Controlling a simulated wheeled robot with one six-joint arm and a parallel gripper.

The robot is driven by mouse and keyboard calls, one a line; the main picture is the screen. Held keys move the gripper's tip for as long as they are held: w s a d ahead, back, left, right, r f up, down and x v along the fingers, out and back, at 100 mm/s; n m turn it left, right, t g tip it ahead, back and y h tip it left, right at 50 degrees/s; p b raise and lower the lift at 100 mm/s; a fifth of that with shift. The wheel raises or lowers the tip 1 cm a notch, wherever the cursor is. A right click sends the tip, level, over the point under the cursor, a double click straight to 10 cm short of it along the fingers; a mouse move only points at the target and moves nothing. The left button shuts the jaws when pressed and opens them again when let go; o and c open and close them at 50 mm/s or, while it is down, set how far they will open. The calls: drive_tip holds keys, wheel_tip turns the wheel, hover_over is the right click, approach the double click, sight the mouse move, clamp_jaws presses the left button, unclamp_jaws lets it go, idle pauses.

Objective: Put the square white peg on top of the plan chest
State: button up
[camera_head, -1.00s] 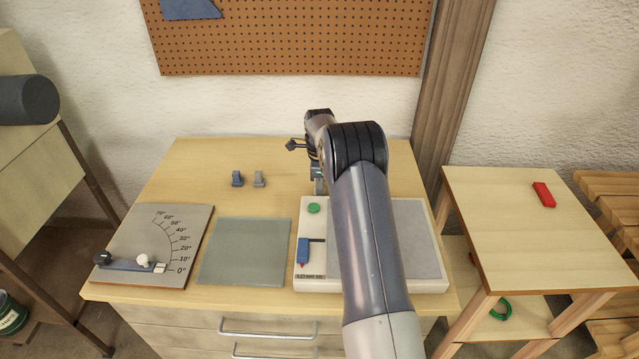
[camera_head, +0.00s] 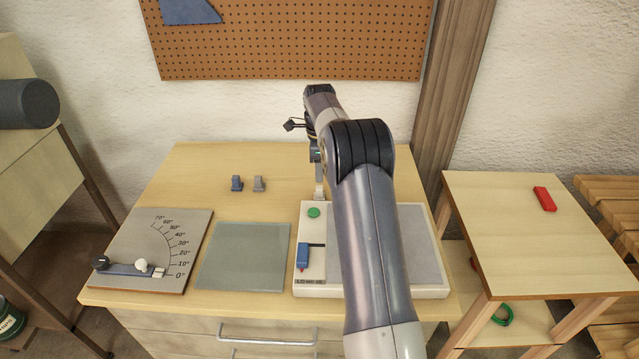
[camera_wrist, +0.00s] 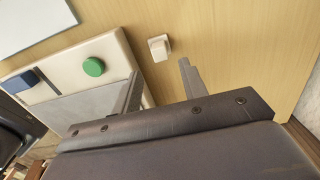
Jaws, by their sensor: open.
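A small white block with a squarish end, which looks like the square white peg (camera_wrist: 159,47), stands on the wooden top of the plan chest (camera_head: 200,160), just past the edge of the cream device. My gripper (camera_wrist: 160,75) is open and empty. In the wrist view its two grey fingers are apart, and the peg shows beyond the gap between their tips, touching neither. In the head view my gripper (camera_head: 319,187) hangs behind the device, and I cannot make out the peg apart from the fingers.
The cream device (camera_head: 312,250) has a green button (camera_head: 314,212) and blue lever. Left of it lie a grey-green mat (camera_head: 243,257) and an angle board (camera_head: 150,235). A side table (camera_head: 530,230) holds a red block (camera_head: 544,198).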

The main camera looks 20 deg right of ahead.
sight(320, 187)
drive_tip(key=shift+r, duration=2.3)
